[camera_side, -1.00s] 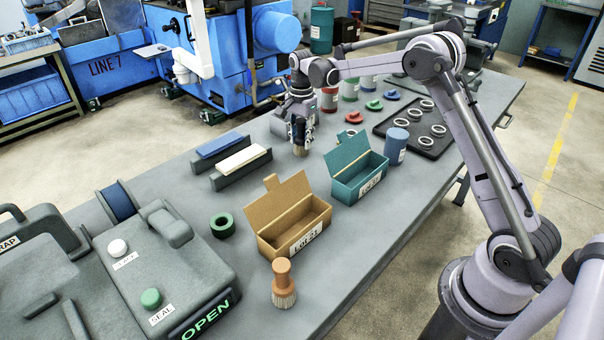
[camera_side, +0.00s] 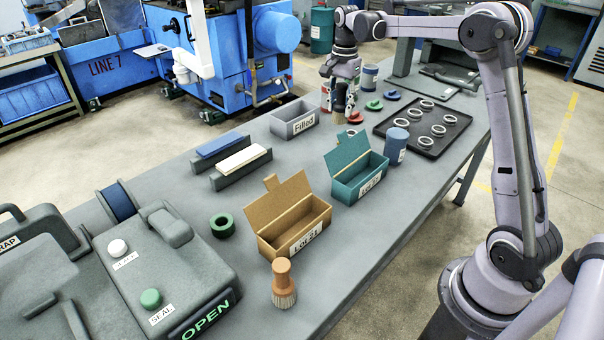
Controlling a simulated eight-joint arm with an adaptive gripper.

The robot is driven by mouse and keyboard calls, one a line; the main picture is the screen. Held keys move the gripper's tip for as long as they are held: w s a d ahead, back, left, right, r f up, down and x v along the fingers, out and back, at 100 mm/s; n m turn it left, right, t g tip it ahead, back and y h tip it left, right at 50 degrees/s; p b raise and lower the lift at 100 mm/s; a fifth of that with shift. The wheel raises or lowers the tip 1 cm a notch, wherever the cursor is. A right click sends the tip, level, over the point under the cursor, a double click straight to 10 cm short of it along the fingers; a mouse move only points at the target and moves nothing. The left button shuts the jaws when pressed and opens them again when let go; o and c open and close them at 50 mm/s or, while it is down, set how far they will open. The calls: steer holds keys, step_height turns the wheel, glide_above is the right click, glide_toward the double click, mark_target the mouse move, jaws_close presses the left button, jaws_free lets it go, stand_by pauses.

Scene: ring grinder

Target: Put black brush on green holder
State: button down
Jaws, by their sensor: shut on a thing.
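My gripper (camera_side: 341,97) is shut on the black brush (camera_side: 340,108), which hangs bristles down. The jaws hide most of its handle, and I cannot tell how far it is above the table. The small green holder (camera_side: 374,105) lies on the table just right of my gripper, apart from the brush. A red holder (camera_side: 354,117) lies just right of the brush, and a blue holder (camera_side: 392,95) lies beyond the green one.
The grey "Filled" bin (camera_side: 312,125) stands left of my gripper. A dark tray of metal rings (camera_side: 405,140), a blue cylinder (camera_side: 397,146), a teal box (camera_side: 347,190) and a tan box (camera_side: 318,224) stand nearer. An orange brush (camera_side: 284,281) stands at the front edge.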

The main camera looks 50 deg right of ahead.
steer(key=shift+s+r, duration=0.15)
steer(key=shift+r, duration=0.05)
steer(key=w+a+r, duration=0.1)
steer(key=a+r, duration=0.1)
steer(key=a, duration=1.3)
steer(key=n, duration=0.1)
glide_above(221, 221)
step_height(221, 221, down, 6)
steer(key=shift+f, duration=1.8)
steer(key=shift+f, duration=0.15)
steer(key=c, duration=0.8)
jaws_free()
steer(key=shift+c, duration=0.2)
